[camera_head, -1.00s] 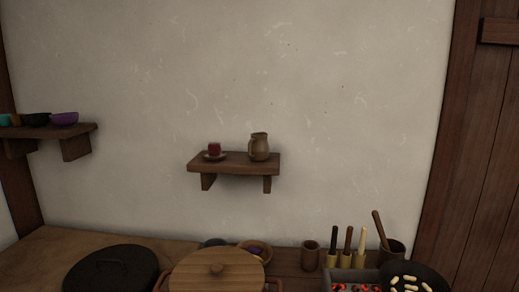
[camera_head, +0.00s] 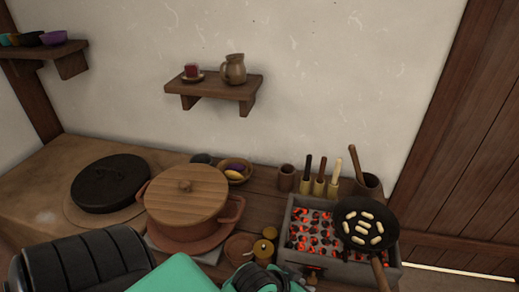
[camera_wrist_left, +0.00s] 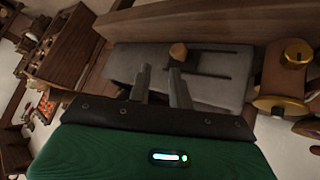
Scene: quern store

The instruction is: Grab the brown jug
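My left arm enters at the bottom of the head view, far below the shelf and apart from the jug. In the left wrist view, my left gripper (camera_wrist_left: 159,78) has its two grey fingers apart with nothing held between them. The jug is not seen in that view. My right gripper is not in view.
A red cup (camera_head: 192,71) on a saucer stands left of the jug. Below are a lidded pot (camera_head: 187,194), a black lid (camera_head: 110,183), a bowl (camera_head: 237,172), and a brazier with glowing coals (camera_head: 311,229) under a black pan (camera_head: 362,218). Open wall surrounds the shelf.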

